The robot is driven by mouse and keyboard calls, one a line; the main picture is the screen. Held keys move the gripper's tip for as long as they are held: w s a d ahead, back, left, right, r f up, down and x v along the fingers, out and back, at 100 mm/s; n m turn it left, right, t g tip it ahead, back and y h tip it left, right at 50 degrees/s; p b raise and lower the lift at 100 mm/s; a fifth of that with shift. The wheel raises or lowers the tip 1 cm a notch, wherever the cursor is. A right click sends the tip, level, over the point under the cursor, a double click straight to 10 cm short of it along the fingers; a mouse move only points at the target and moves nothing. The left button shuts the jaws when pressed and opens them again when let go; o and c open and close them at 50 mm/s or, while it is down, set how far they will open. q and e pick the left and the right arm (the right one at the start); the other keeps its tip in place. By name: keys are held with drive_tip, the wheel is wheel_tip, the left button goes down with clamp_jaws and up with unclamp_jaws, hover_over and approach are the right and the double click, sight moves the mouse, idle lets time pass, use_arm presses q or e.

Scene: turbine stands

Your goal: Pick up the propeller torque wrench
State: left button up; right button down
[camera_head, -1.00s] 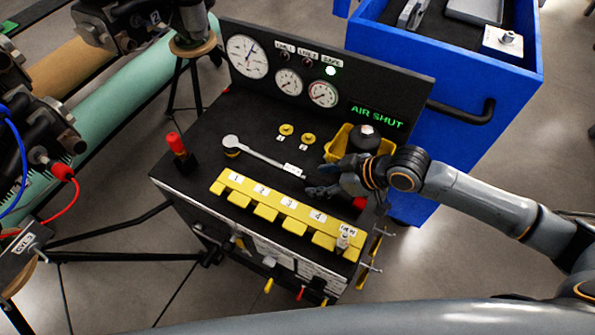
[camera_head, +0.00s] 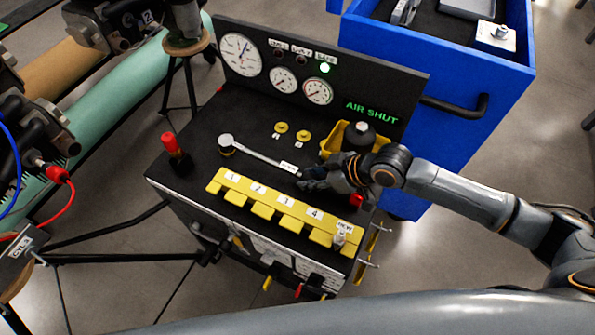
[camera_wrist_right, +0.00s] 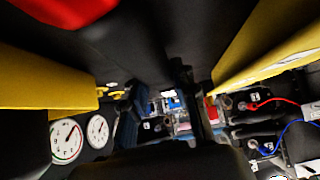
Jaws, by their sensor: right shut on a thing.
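The torque wrench (camera_head: 262,154) has a round silver head, a yellow ring under it and a long silver handle with a white label near its end. In the head view it lies across the black panel top, head to the left, and I cannot tell whether it is raised. My right gripper (camera_head: 303,179) is at the handle's right end, shut on it. In the wrist view the dark fingers (camera_wrist_right: 160,115) show, but the handle between them is hard to make out. My left gripper is not in view.
A yellow numbered rack (camera_head: 280,212) lies just in front of the wrench. A yellow bin (camera_head: 334,138) with a dark round object stands behind my right gripper. A red-topped post (camera_head: 173,145) is at left. Gauges (camera_head: 242,54) line the back panel. A blue cart (camera_head: 455,120) stands behind.

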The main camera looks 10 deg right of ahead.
drive_tip(key=shift+w+r, duration=0.1)
drive_tip(key=shift+r, duration=0.15)
drive_tip(key=shift+r, duration=0.6)
drive_tip(key=s+a+r, duration=0.6)
drive_tip(key=s+r, duration=0.5)
drive_tip(key=s, duration=0.1)
drive_tip(key=shift+s+a+r, duration=0.2)
drive_tip(key=shift+a+r, duration=0.05)
drive_tip(key=shift+a, duration=0.15)
